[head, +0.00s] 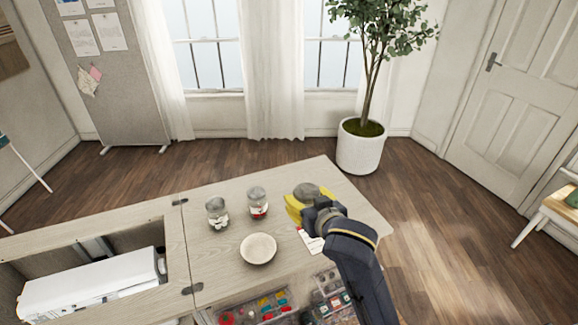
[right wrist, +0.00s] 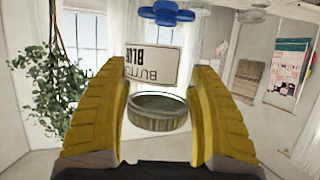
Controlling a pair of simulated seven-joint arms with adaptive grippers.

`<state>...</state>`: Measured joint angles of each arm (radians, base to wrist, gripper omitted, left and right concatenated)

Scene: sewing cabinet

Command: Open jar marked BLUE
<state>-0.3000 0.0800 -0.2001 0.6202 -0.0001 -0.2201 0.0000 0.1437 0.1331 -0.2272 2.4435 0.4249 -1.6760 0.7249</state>
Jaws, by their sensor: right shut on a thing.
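My right gripper (head: 308,199), with yellow fingers, is over the right part of the cabinet top. It is shut on a grey round lid (head: 305,190). In the right wrist view the lid (right wrist: 158,112) sits between the two fingers. Beyond it is a clear jar with a label (right wrist: 152,67) reading BUTTO and BLU, cut off and inverted. Blue buttons (right wrist: 166,13) show in that jar. I cannot tell whether the lid is still seated on the jar. The jar body is hidden in the head view. My left gripper is not in view.
Two lidded jars, one with pale contents (head: 217,213) and one with red contents (head: 258,203), stand left of my gripper. A white dish (head: 258,249) lies in front of them. A white card (head: 311,241) lies beside my arm. Open trays (head: 262,307) with colourful items are below the front edge.

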